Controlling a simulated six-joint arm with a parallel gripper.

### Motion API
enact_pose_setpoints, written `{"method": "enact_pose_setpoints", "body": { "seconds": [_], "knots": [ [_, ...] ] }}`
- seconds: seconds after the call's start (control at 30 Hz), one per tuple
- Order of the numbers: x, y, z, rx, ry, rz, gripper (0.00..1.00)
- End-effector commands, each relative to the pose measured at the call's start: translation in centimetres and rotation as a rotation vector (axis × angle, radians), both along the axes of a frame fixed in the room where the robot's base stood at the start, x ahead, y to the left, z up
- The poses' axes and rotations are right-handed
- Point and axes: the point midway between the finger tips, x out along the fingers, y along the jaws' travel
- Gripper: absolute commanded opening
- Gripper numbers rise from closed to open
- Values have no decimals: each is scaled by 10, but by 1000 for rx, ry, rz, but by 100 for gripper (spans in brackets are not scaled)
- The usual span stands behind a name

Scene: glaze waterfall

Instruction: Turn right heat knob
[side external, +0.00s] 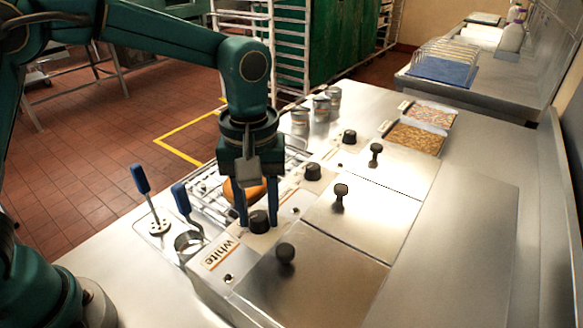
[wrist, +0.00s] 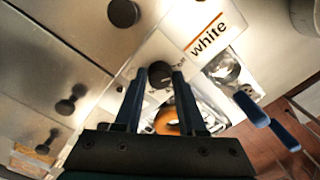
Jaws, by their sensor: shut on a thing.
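Black heat knobs sit in a row on the steel counter in the side view. The nearest heat knob (side external: 260,222), beside the "White" label, is between the fingertips of my gripper (side external: 258,220). My gripper points down and is shut on that knob. In the wrist view the same knob (wrist: 160,72) sits between the two fingers of my gripper (wrist: 159,76), close to the "white" label (wrist: 207,35). The middle heat knob (side external: 313,172) and the far heat knob (side external: 349,136) stand free. The knob's pointer direction is hard to tell.
Steel lids with black handles (side external: 286,252) lie right of the knobs. An orange-brown ring (side external: 246,187) is on a wire rack behind my fingers. Blue-handled tools (side external: 183,200) stand at left. Metal cups (side external: 300,118) and topping trays (side external: 415,137) are farther back.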

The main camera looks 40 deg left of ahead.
Motion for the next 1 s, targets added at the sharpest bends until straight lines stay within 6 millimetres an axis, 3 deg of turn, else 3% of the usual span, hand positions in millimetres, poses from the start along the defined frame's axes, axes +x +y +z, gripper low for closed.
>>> {"method": "enact_pose_setpoints", "body": {
  "seconds": [1.0],
  "knots": [
    [0,0,1,0,-2,-947,0]
  ]
}}
